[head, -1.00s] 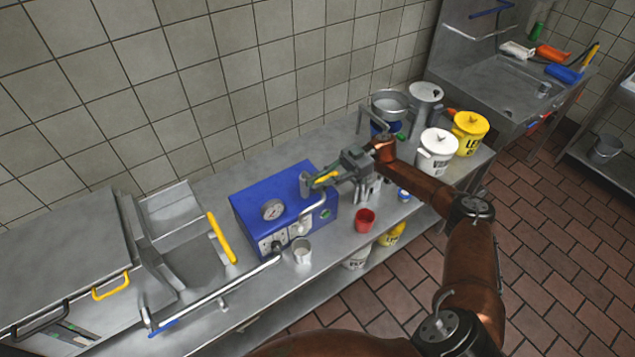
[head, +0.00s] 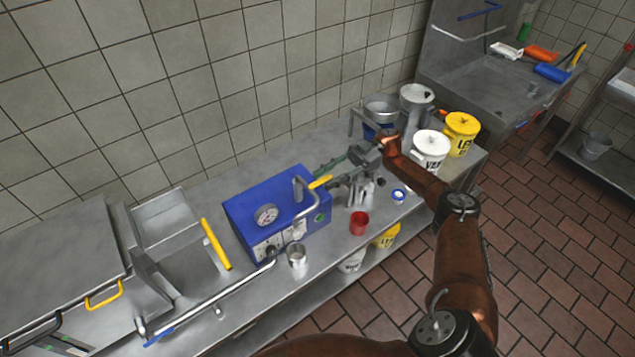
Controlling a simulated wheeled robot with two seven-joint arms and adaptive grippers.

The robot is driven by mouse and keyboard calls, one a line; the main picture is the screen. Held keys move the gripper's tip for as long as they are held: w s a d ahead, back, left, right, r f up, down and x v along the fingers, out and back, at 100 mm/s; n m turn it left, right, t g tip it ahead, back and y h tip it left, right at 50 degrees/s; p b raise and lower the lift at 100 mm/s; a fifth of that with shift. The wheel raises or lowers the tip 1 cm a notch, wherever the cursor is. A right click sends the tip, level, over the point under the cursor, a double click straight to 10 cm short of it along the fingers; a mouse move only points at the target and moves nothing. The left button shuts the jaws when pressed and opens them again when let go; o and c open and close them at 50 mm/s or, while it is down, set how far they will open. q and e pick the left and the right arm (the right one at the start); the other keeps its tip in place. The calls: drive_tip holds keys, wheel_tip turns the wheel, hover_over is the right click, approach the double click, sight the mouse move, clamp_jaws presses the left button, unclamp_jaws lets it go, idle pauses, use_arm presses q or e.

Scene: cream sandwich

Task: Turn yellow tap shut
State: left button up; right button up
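A blue machine box (head: 240,212) with a round gauge stands on the steel counter. A bent metal spout and an upright metal cylinder rise at its right end. The yellow tap handle (head: 320,182) is a short lever at this right end, pointing up to the right. My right gripper (head: 332,174) comes in from the right, just beside the handle. Its fingers point left and are spread, one behind the handle and one near its right end. I cannot tell whether either touches it. My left gripper is not in view.
A red cup (head: 359,223) and a metal cup (head: 297,257) stand in front of the machine. A fryer with a yellow-handled basket (head: 215,243) is at left.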

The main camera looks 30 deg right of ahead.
drive_tip(key=shift+d, duration=0.75)
